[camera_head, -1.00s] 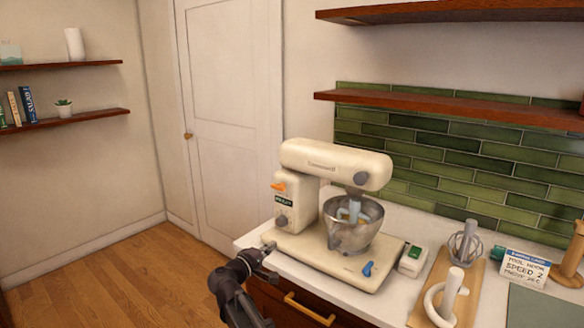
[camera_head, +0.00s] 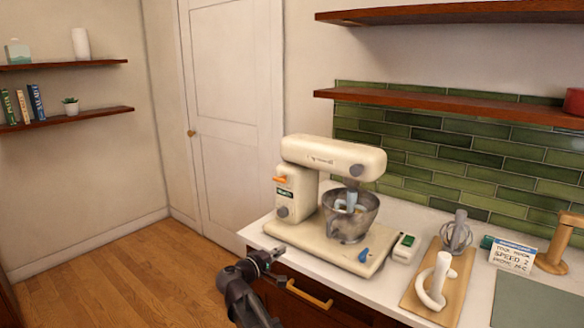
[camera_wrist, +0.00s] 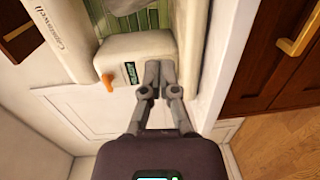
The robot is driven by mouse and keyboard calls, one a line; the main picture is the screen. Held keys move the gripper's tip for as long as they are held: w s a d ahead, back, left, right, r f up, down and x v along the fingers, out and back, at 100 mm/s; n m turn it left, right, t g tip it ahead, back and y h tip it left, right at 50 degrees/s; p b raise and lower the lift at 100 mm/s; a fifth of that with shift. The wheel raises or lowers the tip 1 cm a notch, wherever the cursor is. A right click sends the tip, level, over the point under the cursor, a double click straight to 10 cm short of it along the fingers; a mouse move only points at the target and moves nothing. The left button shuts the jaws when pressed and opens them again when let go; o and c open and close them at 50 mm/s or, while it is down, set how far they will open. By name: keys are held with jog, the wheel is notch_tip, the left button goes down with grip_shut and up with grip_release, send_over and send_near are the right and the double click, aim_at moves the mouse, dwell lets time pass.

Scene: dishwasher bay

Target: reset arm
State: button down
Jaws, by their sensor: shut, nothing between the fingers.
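My gripper (camera_head: 274,251) is at the front left of the counter, just in front of the stand mixer's base in the head view. It is shut and empty; in the wrist view its two fingers (camera_wrist: 155,80) meet at the tips. The cream stand mixer (camera_head: 330,152) has its head lowered over a metal bowl (camera_head: 345,223). An orange lever (camera_head: 281,179) sticks out on its left side, and it also shows in the wrist view (camera_wrist: 108,82). I cannot tell whether my gripper touches the mixer.
A wooden board (camera_head: 413,293) with a whisk (camera_head: 457,234) and a white dough hook (camera_head: 436,280) lies right of the mixer. A small device with a green button (camera_head: 404,248) and a sign card (camera_head: 512,256) stand nearby. The floor at left is clear.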

jog(key=s+d+f+m+g+y+p, duration=0.1)
jog(key=s+d+f+g, duration=0.1)
jog(key=d, duration=0.3)
jog(key=s+d+f+m+g+p, duration=0.1)
jog(key=s+d+f+m+g, duration=0.1)
jog(key=d, duration=0.3)
jog(key=s+d+f+m+g+y+p, duration=0.1)
jog(key=s+d+f+m+g, duration=0.1)
jog(key=s+d+g, duration=0.2)
jog(key=shift+d+f+y+p, duration=0.15)
jog(key=shift+d+p, duration=0.05)
jog(key=shift+d, duration=0.3)
jog(key=shift+d+f+y+p, duration=0.15)
jog(key=shift+d, duration=0.3)
jog(key=s+d+f+m+g+y+p, duration=0.1)
jog(key=s+d+m+g+y+p, duration=0.1)
jog(key=s+y, duration=0.2)
jog(key=s+d+f+m+g+y+p, duration=0.1)
jog(key=s+d+m+g+y+p, duration=0.1)
jog(key=s, duration=0.7)
jog(key=shift+s+d+f+m+g+y, duration=0.35)
jog(key=shift+g+y, duration=0.25)
jog(key=shift+y, duration=0.6)
jog(key=shift+a, duration=0.1)
jog(key=shift+s, duration=0.1)
